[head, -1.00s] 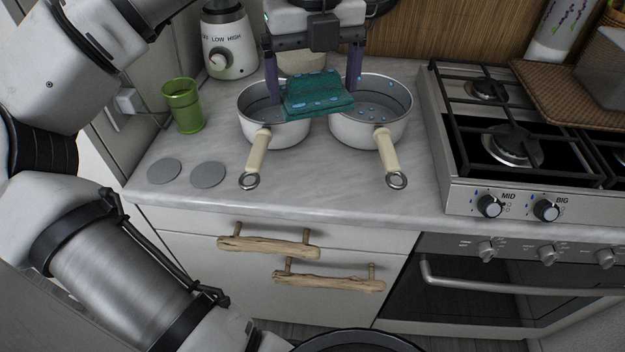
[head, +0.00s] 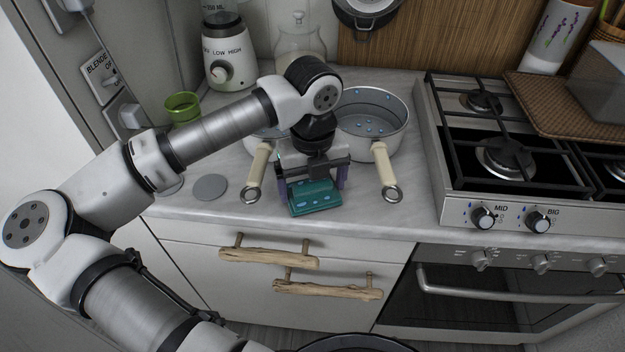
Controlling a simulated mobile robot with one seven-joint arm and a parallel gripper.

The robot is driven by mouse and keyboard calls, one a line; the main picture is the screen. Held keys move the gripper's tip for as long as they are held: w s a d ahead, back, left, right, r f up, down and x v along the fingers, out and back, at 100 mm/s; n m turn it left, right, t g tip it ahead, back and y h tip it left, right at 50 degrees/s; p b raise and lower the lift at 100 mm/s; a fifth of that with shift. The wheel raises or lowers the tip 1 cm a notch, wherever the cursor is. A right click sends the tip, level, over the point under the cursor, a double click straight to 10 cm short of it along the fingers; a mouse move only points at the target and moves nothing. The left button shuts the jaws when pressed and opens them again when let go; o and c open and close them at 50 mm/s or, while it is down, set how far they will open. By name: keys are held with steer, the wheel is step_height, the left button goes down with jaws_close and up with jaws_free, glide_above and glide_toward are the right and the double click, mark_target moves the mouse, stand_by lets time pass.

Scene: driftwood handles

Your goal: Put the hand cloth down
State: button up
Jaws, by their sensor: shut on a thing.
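The hand cloth (head: 315,197) is a folded teal cloth with light blue patches. It is between the fingers of my gripper (head: 312,184), which is shut on it. Cloth and gripper are over the front part of the marble counter (head: 358,203), between the two pot handles. I cannot tell whether the cloth touches the counter or is just above it.
A right pot (head: 372,150) and a left pot (head: 262,150), partly hidden by my arm, stand behind, their cream handles pointing forward. A green cup (head: 183,106) and a grey disc (head: 210,187) are at left. The gas stove (head: 505,150) is at right. Driftwood drawer handles (head: 268,258) stick out below.

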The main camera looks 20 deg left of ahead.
steer(key=shift+f, duration=0.15)
steer(key=shift+f+b, duration=0.2)
steer(key=shift+b, duration=0.1)
steer(key=o, duration=0.6)
steer(key=shift+r, duration=0.15)
steer(key=shift+r+p, duration=0.2)
steer(key=shift+p, duration=0.25)
step_height(320, 180, up, 12)
steer(key=shift+f+b, duration=0.15)
steer(key=shift+b, duration=0.9)
steer(key=shift+s+d, duration=0.1)
